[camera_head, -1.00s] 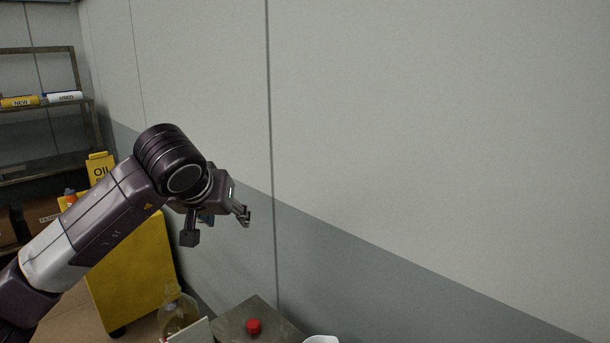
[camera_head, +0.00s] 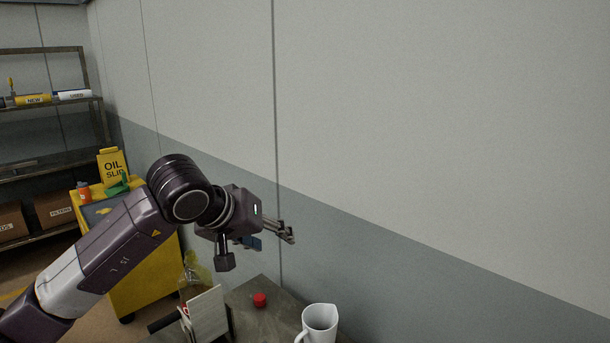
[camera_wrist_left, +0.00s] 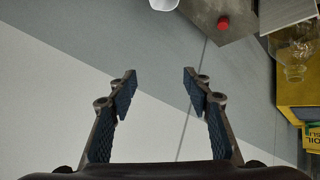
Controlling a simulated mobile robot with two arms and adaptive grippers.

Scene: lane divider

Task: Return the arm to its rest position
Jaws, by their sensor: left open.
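My left arm reaches in from the left in the head view, with its left gripper (camera_head: 284,234) raised in front of the wall, above the grey table. In the left wrist view the left gripper (camera_wrist_left: 156,92) has its two fingers wide apart with nothing between them. Only the wall shows behind the fingers. My right gripper is in neither view.
The grey table (camera_head: 242,304) holds a red cap (camera_head: 260,300), a white jug (camera_head: 319,322), a white panel (camera_head: 207,314) and a clear bottle (camera_head: 193,273). A yellow cart (camera_head: 150,275) with an oil sign (camera_head: 112,165) stands behind my arm. Shelves (camera_head: 48,107) stand at far left.

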